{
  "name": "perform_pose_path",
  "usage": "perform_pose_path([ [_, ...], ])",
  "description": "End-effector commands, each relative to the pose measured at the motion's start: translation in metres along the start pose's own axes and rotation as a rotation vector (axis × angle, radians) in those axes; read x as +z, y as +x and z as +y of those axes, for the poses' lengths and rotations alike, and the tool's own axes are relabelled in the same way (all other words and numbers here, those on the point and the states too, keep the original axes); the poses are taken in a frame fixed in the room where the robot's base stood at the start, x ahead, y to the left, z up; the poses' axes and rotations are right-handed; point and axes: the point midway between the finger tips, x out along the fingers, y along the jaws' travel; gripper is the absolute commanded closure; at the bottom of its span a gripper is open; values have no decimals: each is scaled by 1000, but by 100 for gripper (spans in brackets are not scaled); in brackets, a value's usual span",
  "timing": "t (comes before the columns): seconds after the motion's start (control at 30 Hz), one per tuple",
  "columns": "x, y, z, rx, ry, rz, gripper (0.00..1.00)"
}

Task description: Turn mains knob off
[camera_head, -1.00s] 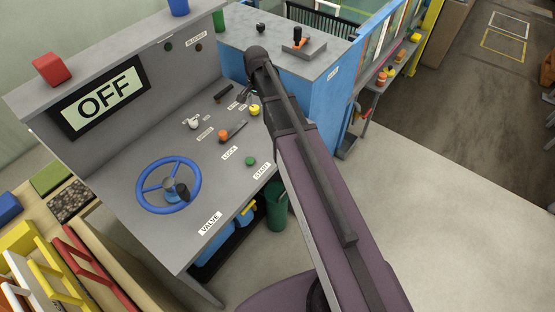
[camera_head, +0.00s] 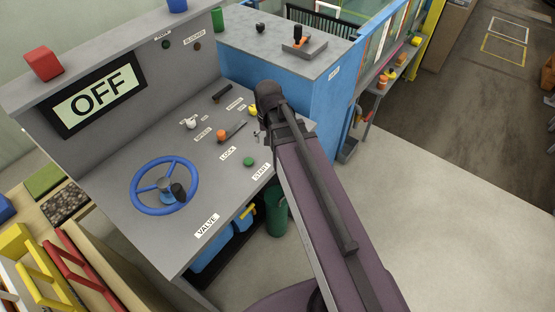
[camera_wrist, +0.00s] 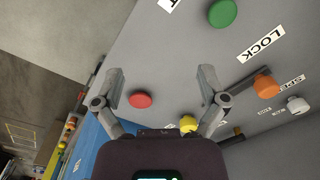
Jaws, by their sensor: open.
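A sloped grey control panel (camera_head: 130,195) carries several controls. A white knob (camera_head: 191,123) has small labels around it; a yellow knob (camera_head: 252,110) sits farther right. I cannot read which is marked as mains. My gripper (camera_wrist: 160,84) is open and empty above the panel's right part. In the wrist view a red button (camera_wrist: 140,100) shows between its fingers. The yellow knob (camera_wrist: 188,123) shows beside the right finger, and the white knob (camera_wrist: 297,104) is at the far right. My arm hides the panel's right edge in the head view.
An orange knob (camera_head: 221,134) with a lever, a green button (camera_head: 249,161) and a blue handwheel (camera_head: 165,186) share the panel. A display (camera_head: 99,98) reads OFF. A blue cabinet (camera_head: 330,100) stands behind right. Clear floor (camera_head: 440,190) lies to the right.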

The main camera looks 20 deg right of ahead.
Motion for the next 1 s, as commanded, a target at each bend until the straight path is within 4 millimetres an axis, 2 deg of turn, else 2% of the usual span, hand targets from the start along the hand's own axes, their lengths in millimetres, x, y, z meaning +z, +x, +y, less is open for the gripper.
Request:
perform_pose_path([
  [0.03,10,5,2,0,-25,0,8],
  [0.2,32,12,8,0,-118,0,8],
  [0.5,61,21,15,0,-249,0,8],
  [1.0,58,19,14,0,-247,0,8],
])
